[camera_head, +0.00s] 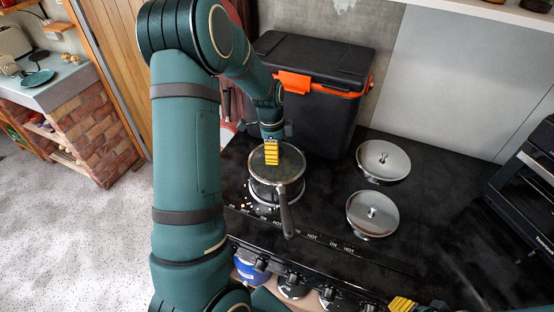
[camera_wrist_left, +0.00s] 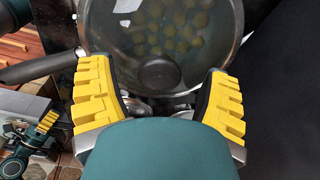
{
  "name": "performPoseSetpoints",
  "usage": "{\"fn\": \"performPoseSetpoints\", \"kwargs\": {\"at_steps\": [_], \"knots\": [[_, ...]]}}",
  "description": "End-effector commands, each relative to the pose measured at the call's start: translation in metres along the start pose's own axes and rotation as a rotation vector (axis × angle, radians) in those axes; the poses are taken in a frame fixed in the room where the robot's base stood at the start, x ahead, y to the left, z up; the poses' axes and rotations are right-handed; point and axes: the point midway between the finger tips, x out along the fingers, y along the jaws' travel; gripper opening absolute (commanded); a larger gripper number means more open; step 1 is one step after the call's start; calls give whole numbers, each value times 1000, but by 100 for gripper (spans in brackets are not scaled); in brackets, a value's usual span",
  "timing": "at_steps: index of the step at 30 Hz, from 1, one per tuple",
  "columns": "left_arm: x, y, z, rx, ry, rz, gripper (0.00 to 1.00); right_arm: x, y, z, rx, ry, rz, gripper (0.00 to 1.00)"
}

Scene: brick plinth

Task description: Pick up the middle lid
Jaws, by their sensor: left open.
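A glass lid (camera_head: 289,160) covers a pot (camera_head: 262,190) with a long dark handle on the black stove top. In the left wrist view the clear lid (camera_wrist_left: 205,48) shows round greenish pieces beneath it and a dark knob (camera_wrist_left: 160,74). Two shiny metal lids lie to the right: a front one (camera_head: 362,222) and a back one (camera_head: 374,169). My left gripper (camera_head: 271,152) is over the pot lid. Its yellow fingers (camera_wrist_left: 157,82) are spread, with the knob showing between them; contact cannot be told. My right gripper (camera_head: 402,304) shows only partly at the bottom edge.
A black cool box (camera_head: 318,75) with an orange latch stands close behind the pot. A dark oven-like appliance (camera_head: 525,195) is at the right. Stove knobs (camera_head: 292,278) line the front edge. Stove top right of the two metal lids is clear.

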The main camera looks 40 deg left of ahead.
Motion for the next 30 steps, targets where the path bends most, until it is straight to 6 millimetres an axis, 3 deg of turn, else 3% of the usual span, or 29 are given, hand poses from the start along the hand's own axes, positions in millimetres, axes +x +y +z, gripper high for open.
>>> {"fn": "performPoseSetpoints", "kwargs": {"at_steps": [11, 15, 17, 18, 26, 30], "knots": [[10, 0, 0, -1, 0, -1, 75, 0, 0, 0, 0, 0, 0, 47], [10, 0, 0, -1, 0, 0, 26, 0, 0, 0, 0, 0, 0, 47], [10, 0, 0, -1, 0, 0, 5, 0, 0, 0, 0, 0, 0, 47], [10, 0, 0, -1, 0, 0, 0, 0, 0, 0, 0, 0, 0, 47], [8, 0, 0, -1, 0, -2, 0, 0, 0, 0, 0, 0, 0, 47], [-5, -1, -2, 0, 1, -5, 0, 0, 0, 0, 0, 0, 0, 47]]}}
